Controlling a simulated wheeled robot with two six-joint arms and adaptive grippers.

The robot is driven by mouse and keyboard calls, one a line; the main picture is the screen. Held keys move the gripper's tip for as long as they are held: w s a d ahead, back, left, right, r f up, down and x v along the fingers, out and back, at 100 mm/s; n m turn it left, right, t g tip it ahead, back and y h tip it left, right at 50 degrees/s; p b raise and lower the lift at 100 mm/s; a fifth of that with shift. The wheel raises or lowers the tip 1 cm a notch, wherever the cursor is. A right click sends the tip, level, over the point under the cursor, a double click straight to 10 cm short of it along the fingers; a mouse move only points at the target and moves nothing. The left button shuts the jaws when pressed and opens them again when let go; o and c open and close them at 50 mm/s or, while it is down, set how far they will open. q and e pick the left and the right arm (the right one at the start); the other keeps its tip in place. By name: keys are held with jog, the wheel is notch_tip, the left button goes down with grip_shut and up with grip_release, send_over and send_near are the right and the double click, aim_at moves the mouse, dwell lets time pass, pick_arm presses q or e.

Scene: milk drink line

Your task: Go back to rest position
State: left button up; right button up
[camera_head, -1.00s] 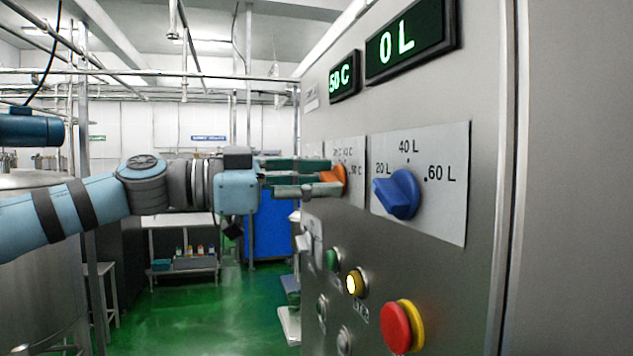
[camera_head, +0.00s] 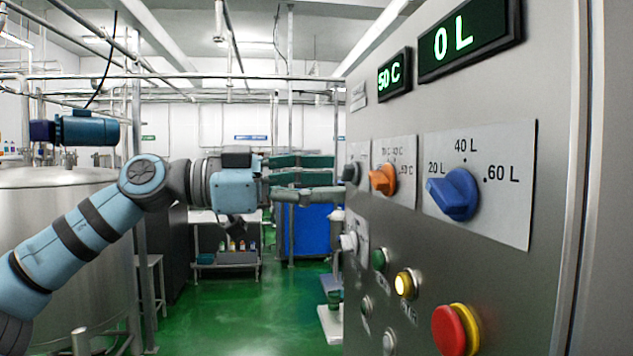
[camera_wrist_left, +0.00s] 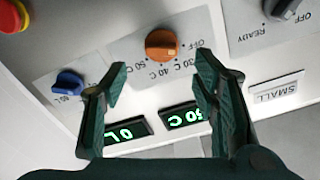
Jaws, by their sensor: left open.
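My left gripper (camera_head: 328,177) is open and empty in the head view, left of the control panel (camera_head: 470,270) and apart from it. Its dark green fingers point at the panel. The orange temperature knob (camera_head: 383,179) is just right of the fingertips, with a gap between. In the left wrist view the open fingers (camera_wrist_left: 161,72) show nothing between them, and the orange knob (camera_wrist_left: 162,45) is ahead of them on its dial plate. The blue volume knob (camera_head: 455,194) is further right in the head view. My right gripper is not in view.
The displays read 50 C (camera_head: 394,75) and 0 L (camera_head: 468,43). A yellow lit button (camera_head: 405,284) and a red stop button (camera_head: 449,330) are low on the panel. A steel tank (camera_head: 60,230) stands at left. A blue bin (camera_head: 312,228) and green floor (camera_head: 240,300) lie behind.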

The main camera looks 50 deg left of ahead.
pick_arm(q)
jog(key=shift+s+a, duration=0.4)
jog(key=shift+d, duration=0.1)
